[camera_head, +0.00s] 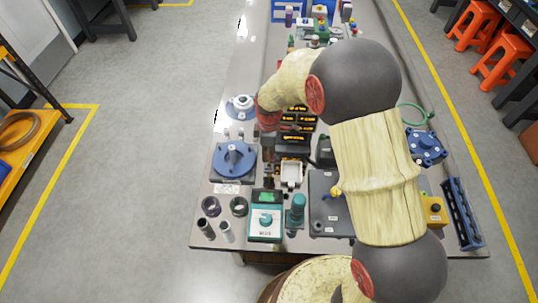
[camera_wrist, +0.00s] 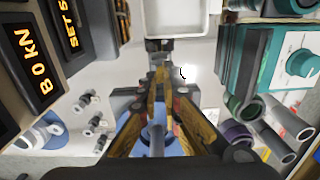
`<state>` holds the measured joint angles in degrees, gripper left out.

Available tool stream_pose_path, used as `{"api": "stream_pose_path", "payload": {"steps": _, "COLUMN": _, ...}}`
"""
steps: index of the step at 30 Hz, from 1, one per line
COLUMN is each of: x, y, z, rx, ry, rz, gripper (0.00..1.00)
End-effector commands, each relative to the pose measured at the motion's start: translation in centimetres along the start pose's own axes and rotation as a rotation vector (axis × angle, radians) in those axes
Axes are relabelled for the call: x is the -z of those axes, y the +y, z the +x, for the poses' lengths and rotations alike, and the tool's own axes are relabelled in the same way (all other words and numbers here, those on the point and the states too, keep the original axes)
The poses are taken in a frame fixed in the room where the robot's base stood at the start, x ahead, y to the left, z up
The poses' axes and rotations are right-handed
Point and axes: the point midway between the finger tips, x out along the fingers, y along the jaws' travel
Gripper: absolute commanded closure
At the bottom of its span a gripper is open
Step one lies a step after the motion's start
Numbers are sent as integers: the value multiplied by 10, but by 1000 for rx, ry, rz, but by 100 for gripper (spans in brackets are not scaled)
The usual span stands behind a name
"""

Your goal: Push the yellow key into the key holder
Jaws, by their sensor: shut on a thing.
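My gripper (camera_wrist: 159,82) points down with its yellow-orange fingers closed together at the tips. It is shut on a small yellow piece that looks like the yellow key, though its outline blends with the fingers. A small dark block (camera_wrist: 159,45) lies just past the fingertips, beside the white tray (camera_wrist: 172,22). It may be the key holder, but I cannot tell for sure. I cannot tell whether the key touches it. In the head view my gripper (camera_head: 269,170) is partly hidden, between the blue round device (camera_head: 235,158) and the white tray (camera_head: 291,174).
A teal box with a knob (camera_head: 265,222) stands in front, with ring and tube parts (camera_head: 218,228) to its left. Digital display units (camera_head: 296,122) stand behind the tray. A grey plate (camera_head: 326,210) and a yellow box (camera_head: 434,209) are to the right.

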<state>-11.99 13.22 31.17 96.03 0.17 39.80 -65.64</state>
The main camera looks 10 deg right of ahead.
Motion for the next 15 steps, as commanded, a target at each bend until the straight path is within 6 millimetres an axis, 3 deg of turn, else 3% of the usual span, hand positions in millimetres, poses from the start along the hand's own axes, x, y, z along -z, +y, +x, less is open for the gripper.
{"api": "stream_pose_path", "payload": {"steps": 15, "x": 0, "y": 0, "z": 8, "rx": 0, "ry": 0, "rz": 0, "gripper": 100}}
